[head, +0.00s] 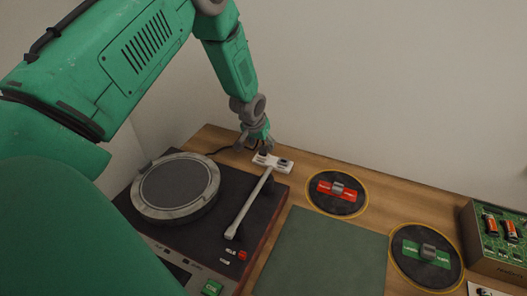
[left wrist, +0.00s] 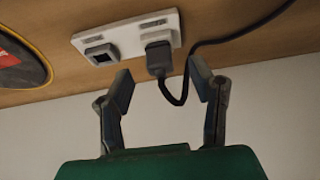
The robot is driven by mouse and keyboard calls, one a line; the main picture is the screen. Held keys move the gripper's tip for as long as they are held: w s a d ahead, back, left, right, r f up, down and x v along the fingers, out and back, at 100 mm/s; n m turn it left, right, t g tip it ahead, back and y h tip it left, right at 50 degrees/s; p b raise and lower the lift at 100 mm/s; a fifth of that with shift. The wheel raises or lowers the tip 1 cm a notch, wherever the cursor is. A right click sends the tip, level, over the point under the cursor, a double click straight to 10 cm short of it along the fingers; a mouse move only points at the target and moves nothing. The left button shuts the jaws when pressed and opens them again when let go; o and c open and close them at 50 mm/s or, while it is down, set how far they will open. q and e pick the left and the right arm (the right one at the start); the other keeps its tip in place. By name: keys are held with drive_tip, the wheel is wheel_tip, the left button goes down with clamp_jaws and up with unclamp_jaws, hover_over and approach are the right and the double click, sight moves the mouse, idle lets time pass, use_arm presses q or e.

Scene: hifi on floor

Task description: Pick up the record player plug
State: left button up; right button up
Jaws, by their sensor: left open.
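The record player plug (left wrist: 158,57) is dark grey and sits in one side of a white socket plate (left wrist: 122,35). Its black cable loops down and runs off to the upper right in the left wrist view. My left gripper (left wrist: 160,84) is open, with one fingertip on either side of the plug and visible gaps. In the head view the left gripper (head: 254,140) is just above the white socket plate (head: 284,167), largely hiding the plug. The record player (head: 147,227) stands to the left. My right gripper is not in view.
The tonearm (head: 250,200) reaches close to the socket plate. A black disc with a red part (head: 337,189) and one with a green part (head: 427,250) lie to the right. A green mat (head: 320,255) is bare. A box with orange parts (head: 497,235) stands far right.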

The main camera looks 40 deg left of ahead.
sight(263, 147)
use_arm(q)
drive_tip(key=x, duration=0.3)
drive_tip(key=shift+w+f, duration=0.25)
drive_tip(key=shift+w, duration=0.05)
drive_tip(key=shift+a, duration=0.1)
drive_tip(key=shift+r, duration=0.1)
clamp_jaws()
